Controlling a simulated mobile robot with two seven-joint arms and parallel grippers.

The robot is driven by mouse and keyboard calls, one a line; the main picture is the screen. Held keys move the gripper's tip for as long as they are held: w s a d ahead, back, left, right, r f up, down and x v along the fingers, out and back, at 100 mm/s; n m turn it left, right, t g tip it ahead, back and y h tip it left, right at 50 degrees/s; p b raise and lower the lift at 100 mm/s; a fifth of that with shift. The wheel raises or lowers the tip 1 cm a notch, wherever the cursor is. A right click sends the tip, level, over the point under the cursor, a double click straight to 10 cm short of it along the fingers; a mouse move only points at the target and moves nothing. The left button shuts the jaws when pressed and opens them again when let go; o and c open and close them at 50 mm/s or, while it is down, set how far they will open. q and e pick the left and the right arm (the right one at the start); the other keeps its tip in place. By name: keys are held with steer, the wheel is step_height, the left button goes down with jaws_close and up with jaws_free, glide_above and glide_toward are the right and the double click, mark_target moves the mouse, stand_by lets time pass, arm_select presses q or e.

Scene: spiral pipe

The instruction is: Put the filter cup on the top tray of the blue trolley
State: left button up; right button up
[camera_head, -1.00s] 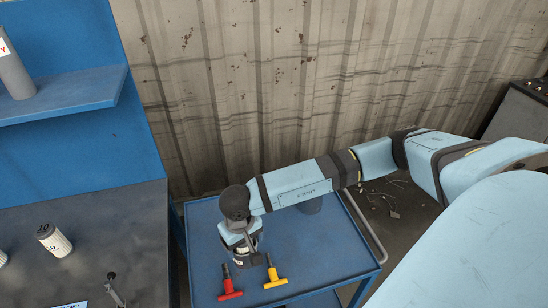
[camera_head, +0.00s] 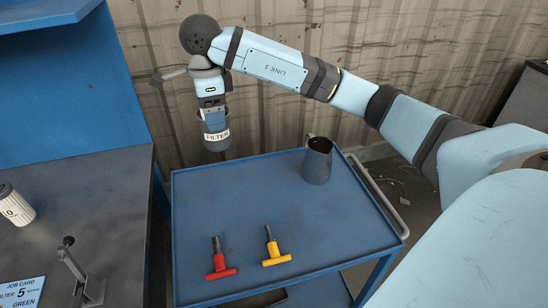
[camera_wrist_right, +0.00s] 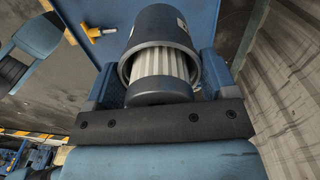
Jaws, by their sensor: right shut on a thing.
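The filter cup (camera_head: 216,138) is a dark cup with a white FILTER label. My right gripper (camera_head: 212,118) points down and is shut on it, holding it upright in the air by the far left edge of the blue trolley's top tray (camera_head: 270,205). In the right wrist view the cup (camera_wrist_right: 158,22) lies between the blue fingers, with a pale pleated cartridge (camera_wrist_right: 160,65) inside its open end. The cup looks clear of the tray; its height above it is hard to judge. My left gripper is not in view.
A red T-handle tool (camera_head: 220,262) and a yellow one (camera_head: 274,250) lie at the tray's front. A grey jug (camera_head: 317,160) stands at its back right. The tray's middle is clear. A dark workbench (camera_head: 75,190) with a blue shelf stands left; a corrugated wall is behind.

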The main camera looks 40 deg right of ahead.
steer(key=shift+m, duration=0.3)
step_height(320, 180, down, 19)
steer(key=shift+f+b, duration=0.2)
steer(key=shift+b, duration=0.15)
